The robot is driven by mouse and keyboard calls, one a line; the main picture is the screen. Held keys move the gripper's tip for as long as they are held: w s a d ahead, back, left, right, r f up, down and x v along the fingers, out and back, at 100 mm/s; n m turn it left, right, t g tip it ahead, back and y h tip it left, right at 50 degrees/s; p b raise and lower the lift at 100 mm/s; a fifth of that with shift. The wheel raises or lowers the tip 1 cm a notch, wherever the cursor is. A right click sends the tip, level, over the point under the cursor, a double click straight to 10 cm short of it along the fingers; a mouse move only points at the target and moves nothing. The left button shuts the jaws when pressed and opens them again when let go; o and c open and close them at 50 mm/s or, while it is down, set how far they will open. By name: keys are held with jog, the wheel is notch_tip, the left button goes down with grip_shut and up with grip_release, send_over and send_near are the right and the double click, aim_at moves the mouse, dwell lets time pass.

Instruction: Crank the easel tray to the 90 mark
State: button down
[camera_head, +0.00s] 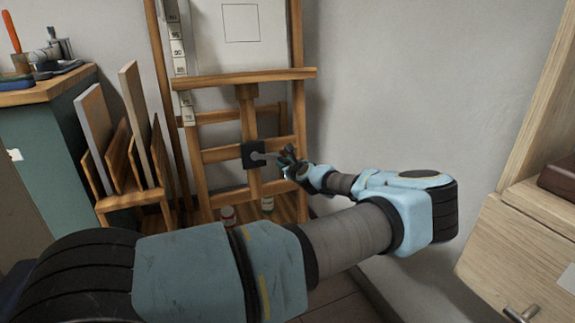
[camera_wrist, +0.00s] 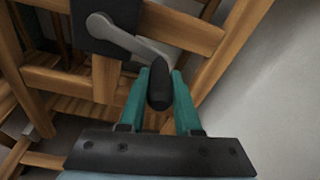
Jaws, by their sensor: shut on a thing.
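The wooden easel stands ahead in the head view, with its tray (camera_head: 245,77) as a horizontal ledge across the frame. A strip of numbered marks (camera_head: 177,48) runs up the left side; the numbers are too small to read surely. A dark crank box (camera_head: 253,154) sits below the tray on the central post. The grey crank arm (camera_wrist: 125,38) points right and down from the box in the wrist view. My gripper (camera_wrist: 159,88) is shut on the black crank handle (camera_wrist: 159,84), its teal fingers on either side. In the head view my gripper (camera_head: 287,160) is right of the box.
A white canvas (camera_head: 240,45) stands above the tray. Boards in a wooden rack (camera_head: 130,200) and a green cabinet (camera_head: 45,155) are at left. Small jars (camera_head: 228,215) stand low at the easel. A wooden drawer unit (camera_head: 525,255) is at right, with bare wall between.

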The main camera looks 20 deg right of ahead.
jog(key=shift+s+f+m, duration=0.1)
jog(key=shift+f+m, duration=0.3)
jog(key=shift+f, duration=0.05)
jog(key=c, duration=0.6)
grip_release()
jog(key=shift+a, duration=0.1)
jog(key=shift+r, duration=0.1)
jog(key=v, duration=1)
jog(key=shift+s+p, duration=0.35)
jog(key=shift+p, duration=0.1)
